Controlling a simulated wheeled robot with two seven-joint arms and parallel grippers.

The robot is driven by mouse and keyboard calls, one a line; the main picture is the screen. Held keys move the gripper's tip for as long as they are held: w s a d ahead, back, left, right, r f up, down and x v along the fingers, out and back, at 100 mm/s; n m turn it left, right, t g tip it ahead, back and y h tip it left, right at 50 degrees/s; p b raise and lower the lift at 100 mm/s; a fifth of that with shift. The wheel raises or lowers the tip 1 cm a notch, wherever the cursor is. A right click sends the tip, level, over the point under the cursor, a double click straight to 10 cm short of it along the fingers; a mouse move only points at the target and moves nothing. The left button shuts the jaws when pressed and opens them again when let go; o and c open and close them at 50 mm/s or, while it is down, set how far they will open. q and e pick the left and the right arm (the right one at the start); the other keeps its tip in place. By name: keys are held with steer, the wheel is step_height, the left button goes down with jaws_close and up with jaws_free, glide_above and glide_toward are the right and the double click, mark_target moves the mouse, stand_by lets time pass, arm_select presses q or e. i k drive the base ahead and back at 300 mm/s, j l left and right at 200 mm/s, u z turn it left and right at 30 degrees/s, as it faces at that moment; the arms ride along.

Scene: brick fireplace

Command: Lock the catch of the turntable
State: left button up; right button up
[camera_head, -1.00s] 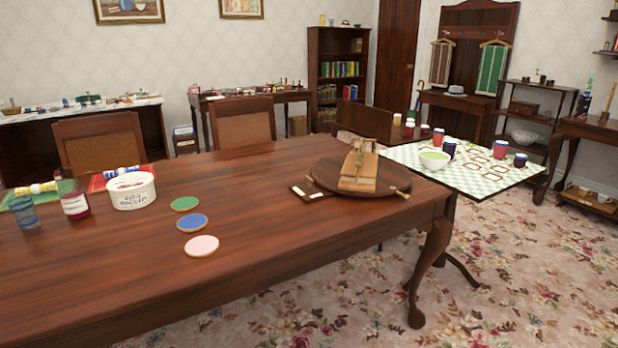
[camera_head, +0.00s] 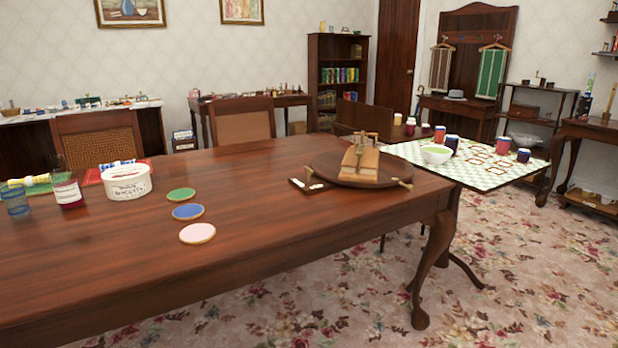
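The turntable (camera_head: 325,172) is a round dark wooden disc at the right end of the long wooden table. A light wooden stand with a brass-coloured fitting (camera_head: 359,162) sits on it. A small brass piece (camera_head: 404,185) sticks out at its right front rim; I cannot tell whether this is the catch or how it is set. A small dark plate with pale labels (camera_head: 309,186) lies at its left front edge. Neither of my grippers is in view.
Green, blue and pink coasters (camera_head: 188,212) lie left of the turntable. A white tub (camera_head: 127,182), a red bottle (camera_head: 67,190) and a blue glass (camera_head: 16,201) stand further left. A checked table (camera_head: 478,180) with cups adjoins at right. The front tabletop is clear.

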mark_target(310, 171)
steer(key=i+j+z, duration=0.25)
steer(key=j+z, duration=0.25)
steer(key=i+j+z, duration=0.2)
steer(key=j, duration=0.15)
